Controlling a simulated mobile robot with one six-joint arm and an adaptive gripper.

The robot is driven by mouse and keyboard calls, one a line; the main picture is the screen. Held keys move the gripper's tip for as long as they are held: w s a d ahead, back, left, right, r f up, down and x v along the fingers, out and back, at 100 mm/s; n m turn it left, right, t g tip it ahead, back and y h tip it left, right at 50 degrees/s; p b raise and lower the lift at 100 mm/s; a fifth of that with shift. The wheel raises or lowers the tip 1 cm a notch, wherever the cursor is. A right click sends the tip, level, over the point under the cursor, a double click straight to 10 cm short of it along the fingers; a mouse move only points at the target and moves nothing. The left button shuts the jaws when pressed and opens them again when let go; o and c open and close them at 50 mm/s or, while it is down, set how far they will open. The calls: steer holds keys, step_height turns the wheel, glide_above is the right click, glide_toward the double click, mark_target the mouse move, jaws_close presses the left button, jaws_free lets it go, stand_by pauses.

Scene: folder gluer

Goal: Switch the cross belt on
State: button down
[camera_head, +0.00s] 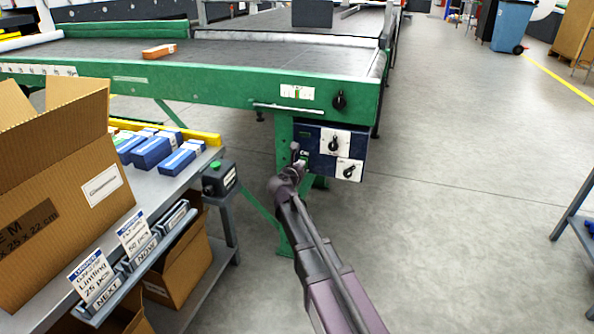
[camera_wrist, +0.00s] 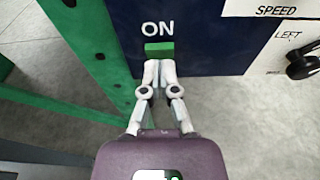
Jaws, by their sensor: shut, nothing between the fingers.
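The cross belt's control box (camera_head: 327,139) is dark blue and hangs under the green frame of the belt. In the wrist view, a green button (camera_wrist: 159,50) sits on the blue panel (camera_wrist: 200,30) below the white word ON. My gripper (camera_wrist: 159,64) is shut and empty, its fingertips at the lower edge of the green button. I cannot tell whether they touch it. In the head view my gripper (camera_head: 298,160) is at the lower left of the box and hides part of it. The cross belt (camera_head: 250,58) has a dark surface.
A black knob (camera_wrist: 302,65) beside SPEED and LEFT labels is right of the button. Two knobs on white plates show on the box in the head view. A workbench with a large carton (camera_head: 60,190) and a small green-button box (camera_head: 219,180) is at left.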

steer(key=shift+w+d, duration=0.1)
steer(key=shift+w, duration=0.2)
steer(key=shift+r, duration=0.1)
